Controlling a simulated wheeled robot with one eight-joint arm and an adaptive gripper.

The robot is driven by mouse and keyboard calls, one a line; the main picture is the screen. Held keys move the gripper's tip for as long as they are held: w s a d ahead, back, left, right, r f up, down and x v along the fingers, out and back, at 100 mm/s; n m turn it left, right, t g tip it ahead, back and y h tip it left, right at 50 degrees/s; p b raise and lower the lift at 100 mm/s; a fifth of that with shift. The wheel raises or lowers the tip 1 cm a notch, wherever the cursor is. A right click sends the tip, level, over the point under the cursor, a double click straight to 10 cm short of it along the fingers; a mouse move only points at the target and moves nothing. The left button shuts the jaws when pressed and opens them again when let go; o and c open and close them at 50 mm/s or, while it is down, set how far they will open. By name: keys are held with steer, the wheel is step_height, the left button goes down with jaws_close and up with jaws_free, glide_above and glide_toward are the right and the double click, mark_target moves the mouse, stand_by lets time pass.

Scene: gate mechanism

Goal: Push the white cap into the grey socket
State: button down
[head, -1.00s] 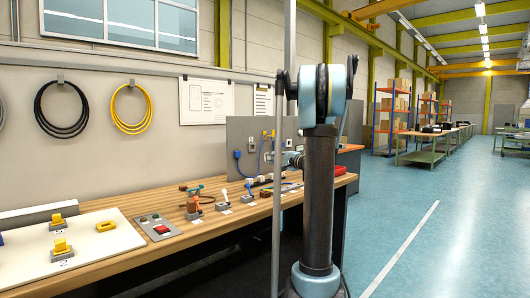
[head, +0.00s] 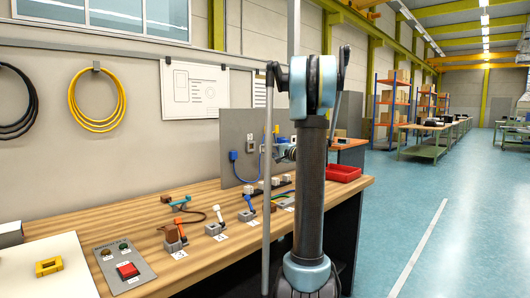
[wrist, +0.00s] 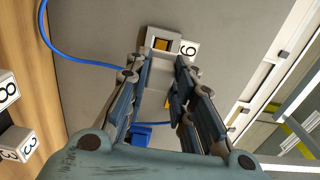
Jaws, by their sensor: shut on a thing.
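In the wrist view my gripper (wrist: 159,72) is shut on a pale block between its fingertips, which looks like the white cap (wrist: 157,77). The fingers hide part of it. Just beyond the fingertips, a square grey socket (wrist: 163,40) with an orange middle is on the grey upright panel (wrist: 95,72). The cap appears in front of the socket and slightly below it in the picture; I cannot tell whether they touch.
A blue cable (wrist: 75,58) and blue plug (wrist: 141,134) are on the panel. The wooden bench (head: 205,256) carries several switches, a red-button box (head: 125,268) and a red tray (head: 343,173). Floor at right is clear.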

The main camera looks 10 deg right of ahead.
steer(key=shift+w, duration=0.3)
steer(key=shift+x, duration=2.9)
steer(key=shift+w+a+r, duration=0.1)
steer(key=shift+w+a, duration=0.05)
steer(key=shift+a, duration=0.15)
steer(key=shift+d, duration=0.2)
steer(key=shift+x, duration=0.9)
steer(key=c, duration=1.3)
jaws_free()
